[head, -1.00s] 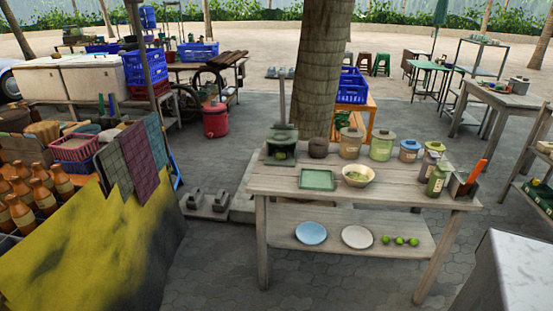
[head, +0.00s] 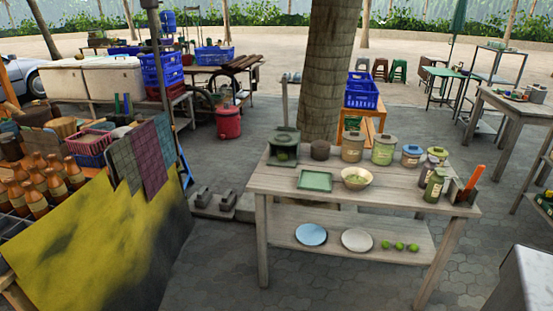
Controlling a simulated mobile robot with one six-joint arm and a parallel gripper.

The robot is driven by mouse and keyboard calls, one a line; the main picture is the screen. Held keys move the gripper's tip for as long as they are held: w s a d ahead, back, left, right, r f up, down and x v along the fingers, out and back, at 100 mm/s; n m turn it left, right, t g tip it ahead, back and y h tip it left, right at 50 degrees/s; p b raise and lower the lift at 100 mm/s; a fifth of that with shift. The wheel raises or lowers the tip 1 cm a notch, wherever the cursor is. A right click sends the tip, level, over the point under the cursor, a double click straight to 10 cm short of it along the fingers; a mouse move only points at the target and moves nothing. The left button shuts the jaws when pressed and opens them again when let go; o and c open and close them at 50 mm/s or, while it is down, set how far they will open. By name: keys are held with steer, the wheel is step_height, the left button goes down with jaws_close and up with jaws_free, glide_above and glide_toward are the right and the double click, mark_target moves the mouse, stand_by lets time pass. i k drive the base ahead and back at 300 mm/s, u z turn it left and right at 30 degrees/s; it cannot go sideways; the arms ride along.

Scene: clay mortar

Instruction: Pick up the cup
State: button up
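I cannot make out a clear cup in the head view. A small dark brown round vessel (head: 320,150) stands on the back of the wooden table (head: 290,219), left of several lidded jars; I cannot tell whether it is a cup or the clay mortar. A pale bowl (head: 356,178) with greenish contents sits near the table's middle, beside a green square tray (head: 314,181). A dark green stand-like object (head: 283,146) is at the table's back left. My gripper is not in view.
The lower shelf holds a blue plate (head: 311,234), a white plate (head: 357,240) and green limes (head: 400,246). A tree trunk (head: 331,60) rises behind the table. A yellow board (head: 95,245) stands at left. Paving in front is clear. A pale counter (head: 525,285) edges in lower right.

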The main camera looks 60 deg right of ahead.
mark_target(282, 151)
steer(key=z, duration=0.15)
steer(key=i, duration=0.95)
steer(key=u, duration=0.05)
